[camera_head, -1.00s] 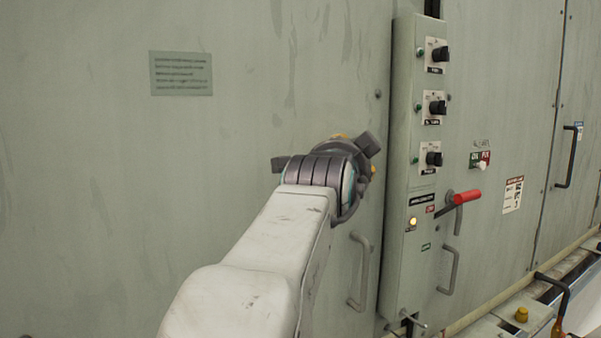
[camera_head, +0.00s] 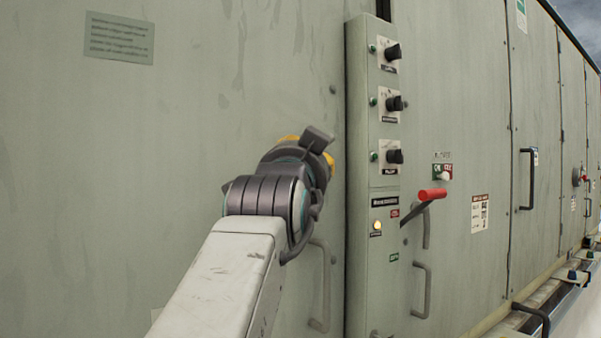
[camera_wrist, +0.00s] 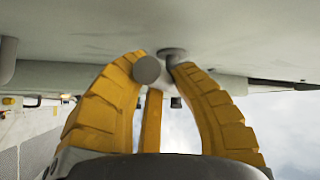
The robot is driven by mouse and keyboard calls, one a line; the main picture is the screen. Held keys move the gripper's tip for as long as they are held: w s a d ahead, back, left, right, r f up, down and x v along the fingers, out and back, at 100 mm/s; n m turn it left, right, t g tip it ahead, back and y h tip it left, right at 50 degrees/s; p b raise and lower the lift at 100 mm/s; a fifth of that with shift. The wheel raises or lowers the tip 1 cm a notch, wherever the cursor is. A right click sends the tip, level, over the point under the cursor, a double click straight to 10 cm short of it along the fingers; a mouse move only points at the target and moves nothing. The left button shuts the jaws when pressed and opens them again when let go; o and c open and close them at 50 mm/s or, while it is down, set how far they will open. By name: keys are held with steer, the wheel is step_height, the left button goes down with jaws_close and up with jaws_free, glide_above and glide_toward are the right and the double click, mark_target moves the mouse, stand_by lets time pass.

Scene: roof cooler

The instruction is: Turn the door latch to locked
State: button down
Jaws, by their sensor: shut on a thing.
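My gripper (camera_wrist: 160,65) has its yellow fingers closed around a grey latch (camera_wrist: 147,70), seen as a round-ended bar beside a round pivot on the panel. The fingertips touch or nearly touch the panel surface. In the head view my gripper (camera_head: 312,152) is against the large pale green panel, left of the control column. My wrist hides the latch there, so I cannot tell its angle from that view.
The control column (camera_head: 372,290) stands just right of my gripper, with several black knobs. A red-handled lever (camera_head: 432,194) sticks out further right. A grey pull handle (camera_head: 323,285) is below my gripper. A notice plate (camera_head: 119,38) is upper left.

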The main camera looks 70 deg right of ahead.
stand_by(0.5)
steer(key=c, duration=1)
jaws_free()
steer(key=shift+w+f, duration=0.1)
steer(key=shift+w, duration=0.05)
steer(key=shift+d, duration=0.1)
steer(key=v, duration=1.2)
